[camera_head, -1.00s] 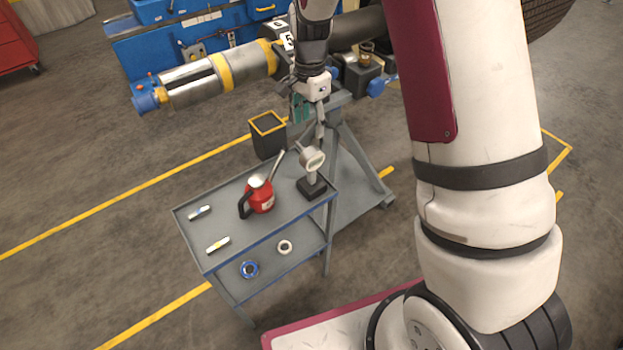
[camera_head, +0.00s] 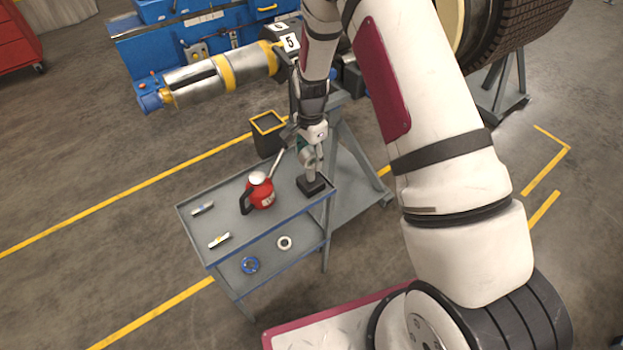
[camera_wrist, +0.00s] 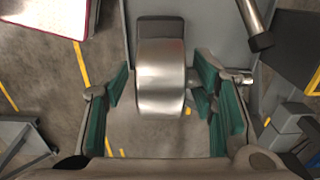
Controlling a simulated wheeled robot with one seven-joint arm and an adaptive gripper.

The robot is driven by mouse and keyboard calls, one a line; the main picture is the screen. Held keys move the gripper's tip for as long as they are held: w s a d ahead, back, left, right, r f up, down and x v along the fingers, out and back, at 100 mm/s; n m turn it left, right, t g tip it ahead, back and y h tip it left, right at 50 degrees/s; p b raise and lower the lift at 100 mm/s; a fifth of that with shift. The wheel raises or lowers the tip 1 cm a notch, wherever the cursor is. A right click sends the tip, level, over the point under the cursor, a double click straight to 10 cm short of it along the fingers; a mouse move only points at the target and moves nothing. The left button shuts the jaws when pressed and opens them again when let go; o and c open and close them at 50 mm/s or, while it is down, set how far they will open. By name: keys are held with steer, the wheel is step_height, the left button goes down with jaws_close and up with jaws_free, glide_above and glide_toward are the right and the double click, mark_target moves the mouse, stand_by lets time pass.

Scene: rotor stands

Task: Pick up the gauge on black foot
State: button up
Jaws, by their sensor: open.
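The gauge on its black foot (camera_head: 311,187) stands upright at the right end of the cart's top shelf. My gripper (camera_head: 309,158) is directly above it and hides most of the gauge head in the head view. In the wrist view the round silver gauge head (camera_wrist: 161,78) lies between the two green-padded fingers of my gripper (camera_wrist: 162,110). The fingers are open, with a gap on both sides of the head. The dark foot (camera_wrist: 160,28) shows behind the head.
A red oil can (camera_head: 262,192) with a long spout stands just left of the gauge. Two small items lie on the left of the grey cart (camera_head: 225,262). A blue ring (camera_head: 250,265) and a white ring (camera_head: 284,243) lie on the lower shelf. A black bin (camera_head: 268,140) stands behind.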

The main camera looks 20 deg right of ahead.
steer(key=shift+f, duration=1.05)
steer(key=shift+w+r, duration=0.1)
jaws_close()
